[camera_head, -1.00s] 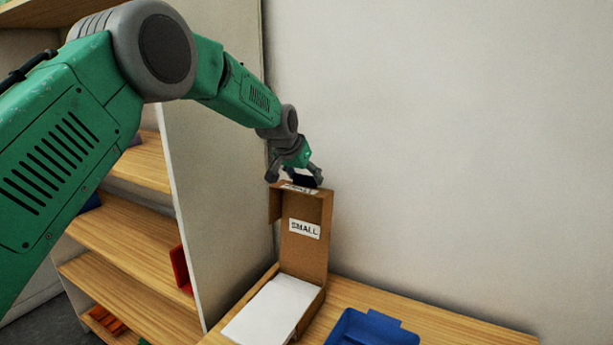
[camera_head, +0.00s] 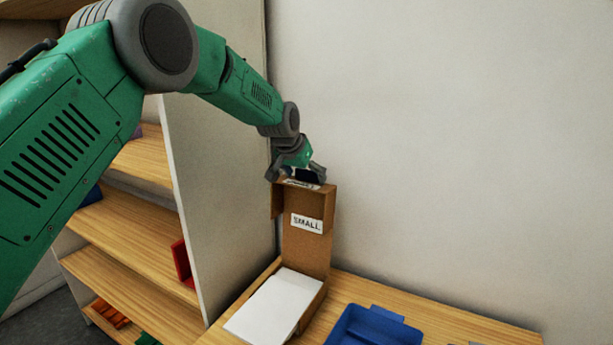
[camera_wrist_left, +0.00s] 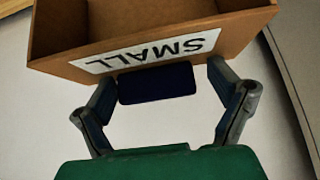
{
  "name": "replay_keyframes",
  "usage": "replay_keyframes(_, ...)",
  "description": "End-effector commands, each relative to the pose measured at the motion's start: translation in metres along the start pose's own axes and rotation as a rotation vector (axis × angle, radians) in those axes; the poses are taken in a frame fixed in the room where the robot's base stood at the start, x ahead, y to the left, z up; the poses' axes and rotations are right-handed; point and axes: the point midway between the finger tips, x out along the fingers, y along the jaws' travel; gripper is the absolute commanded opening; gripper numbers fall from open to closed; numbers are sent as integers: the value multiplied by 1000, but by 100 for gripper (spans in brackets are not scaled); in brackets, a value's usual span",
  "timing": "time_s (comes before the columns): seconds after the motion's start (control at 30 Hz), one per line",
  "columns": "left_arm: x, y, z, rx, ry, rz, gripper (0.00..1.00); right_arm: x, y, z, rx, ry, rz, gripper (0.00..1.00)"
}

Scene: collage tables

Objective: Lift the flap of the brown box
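The brown box (camera_head: 315,300) stands on the wooden table with its flap (camera_head: 306,245) raised upright at the back. A white label reading SMALL is on the flap's inner face, and another is on its top edge. My left gripper (camera_head: 298,176) is at the top edge of the flap. Whether the fingers touch the flap is unclear. My right gripper is not in view.
White sheets (camera_head: 274,304) lie in the box. A blue tray (camera_head: 372,328) is to its right on the table (camera_head: 440,318). A grey panel (camera_head: 215,190) and shelves (camera_head: 130,240) with red and blue items stand on the left. A bare wall is behind.

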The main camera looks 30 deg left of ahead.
Motion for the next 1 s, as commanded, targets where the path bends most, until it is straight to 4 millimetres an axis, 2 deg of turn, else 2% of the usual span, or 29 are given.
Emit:
replay_keyframes(0.07,-9,1,3,0,-6,2,81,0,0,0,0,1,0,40)
replay_keyframes(0.3,-64,0,1,-1,5,2,81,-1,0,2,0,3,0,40)
replay_keyframes(0.5,-100,0,0,-2,8,0,81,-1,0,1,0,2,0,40)
replay_keyframes(0.7,-116,0,0,-1,5,0,81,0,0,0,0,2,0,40)
replay_keyframes(1.0,-118,0,0,-1,7,0,81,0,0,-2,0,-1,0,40)
